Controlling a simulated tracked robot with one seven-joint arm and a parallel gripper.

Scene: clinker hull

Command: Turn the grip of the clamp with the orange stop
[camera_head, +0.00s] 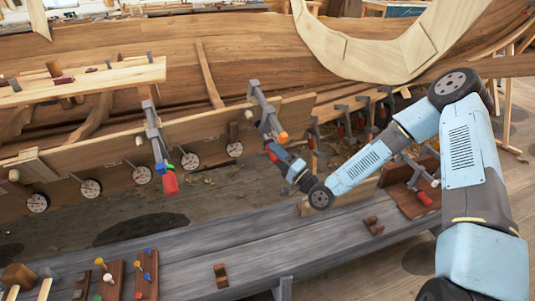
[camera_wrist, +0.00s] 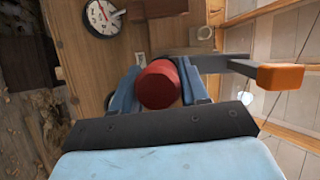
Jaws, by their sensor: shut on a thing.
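The clamp with the orange stop (camera_head: 265,110) is fixed on the upper edge of the hull plank. Its orange stop (camera_head: 283,136) hangs at the lower end of its bar; in the wrist view the orange stop (camera_wrist: 280,77) is at the right. My gripper (camera_head: 275,151) is at the lower end of this clamp. In the wrist view my gripper (camera_wrist: 160,92) has its two blue fingers on either side of the round red grip (camera_wrist: 158,84), shut on it. The grip's far end is hidden.
To the left, another clamp (camera_head: 154,135) has a green stop and a red grip (camera_head: 171,184). Several round dials (camera_head: 190,161) hang along the plank. Below is a grey bench (camera_head: 320,232) with small blocks and peg boards. More clamps (camera_head: 342,118) stand behind my arm.

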